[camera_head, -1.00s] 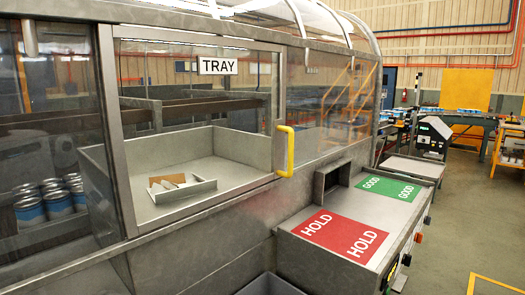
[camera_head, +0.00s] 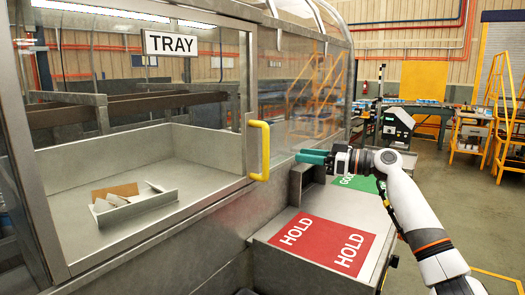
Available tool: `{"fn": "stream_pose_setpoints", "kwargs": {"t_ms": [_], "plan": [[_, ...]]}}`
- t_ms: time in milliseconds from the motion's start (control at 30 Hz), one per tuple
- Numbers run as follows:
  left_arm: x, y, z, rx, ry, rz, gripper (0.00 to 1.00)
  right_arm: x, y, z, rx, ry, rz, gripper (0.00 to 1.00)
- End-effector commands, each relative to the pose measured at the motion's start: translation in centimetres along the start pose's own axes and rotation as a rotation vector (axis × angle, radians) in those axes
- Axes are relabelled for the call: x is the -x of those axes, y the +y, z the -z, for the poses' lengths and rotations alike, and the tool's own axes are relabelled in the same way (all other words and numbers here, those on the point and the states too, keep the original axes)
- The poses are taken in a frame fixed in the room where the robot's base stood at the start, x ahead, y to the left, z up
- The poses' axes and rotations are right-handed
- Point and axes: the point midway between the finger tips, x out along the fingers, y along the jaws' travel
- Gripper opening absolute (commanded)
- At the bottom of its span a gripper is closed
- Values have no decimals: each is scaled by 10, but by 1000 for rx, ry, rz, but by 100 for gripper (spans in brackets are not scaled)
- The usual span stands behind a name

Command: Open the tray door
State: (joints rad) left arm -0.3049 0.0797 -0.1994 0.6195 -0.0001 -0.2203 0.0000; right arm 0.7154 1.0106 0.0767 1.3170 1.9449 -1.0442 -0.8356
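The tray door (camera_head: 250,85) is a framed clear panel under a white TRAY sign (camera_head: 171,44). It looks shut. Its yellow handle (camera_head: 264,150) stands upright on the right edge of the frame. My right gripper (camera_head: 304,156), with green fingers, reaches in from the right. It is a short way right of the handle, apart from it, above the far end of the counter. The fingers overlap from this side, so their opening cannot be told. Behind the door, a grey tray (camera_head: 178,139) holds a small open box (camera_head: 132,203). My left gripper is not in view.
Below and right of the door is a metal counter with a red HOLD panel (camera_head: 315,243) and a green GOOD panel (camera_head: 350,183), partly hidden by my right arm. A metal-framed cabinet wall runs beside the counter. Open floor lies at right, with yellow steps (camera_head: 508,120) farther back.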

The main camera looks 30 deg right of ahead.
Motion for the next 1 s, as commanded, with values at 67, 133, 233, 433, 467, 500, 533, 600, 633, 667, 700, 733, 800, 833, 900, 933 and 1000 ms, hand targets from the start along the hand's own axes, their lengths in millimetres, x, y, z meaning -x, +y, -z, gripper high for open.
{"fn": "stream_pose_setpoints", "kwargs": {"t_ms": [67, 133, 233, 433, 467, 500, 533, 600, 633, 667, 700, 733, 800, 833, 900, 933, 1000], "plan": [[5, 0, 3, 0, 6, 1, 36, -6, 0, -4, -2, -7, -1, 38], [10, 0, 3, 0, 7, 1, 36, -15, 0, -5, -4, -7, -2, 38], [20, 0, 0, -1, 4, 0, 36, -33, 0, -7, -4, -7, -2, 38], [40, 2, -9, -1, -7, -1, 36, -75, 0, -6, -7, -6, -2, 38], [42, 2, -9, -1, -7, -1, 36, -81, 0, -6, -7, -6, -2, 38], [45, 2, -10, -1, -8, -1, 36, -87, 0, -6, -6, -6, -1, 38], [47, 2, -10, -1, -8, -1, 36, -92, 0, -6, -6, -4, -2, 38], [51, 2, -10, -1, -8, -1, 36, -102, -1, -4, -6, -5, 0, 38], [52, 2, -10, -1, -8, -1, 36, -105, -1, -4, -6, -5, 0, 38], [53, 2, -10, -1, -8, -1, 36, -108, 0, -4, -6, -5, 0, 38], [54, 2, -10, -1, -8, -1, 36, -112, -1, -3, -7, -5, 0, 38], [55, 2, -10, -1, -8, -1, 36, -114, -1, -2, -6, -4, 1, 38], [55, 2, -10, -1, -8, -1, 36, -117, 0, -2, -4, -3, 0, 38], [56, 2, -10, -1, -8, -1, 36, -118, 0, -1, -4, -3, 0, 38], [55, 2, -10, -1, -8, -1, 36, -119, 0, -1, -3, -3, 1, 38], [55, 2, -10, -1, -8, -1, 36, -119, 0, 0, -3, -3, 1, 38], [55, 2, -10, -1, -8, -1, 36, -119, 0, 0, -3, -3, 1, 38]]}}
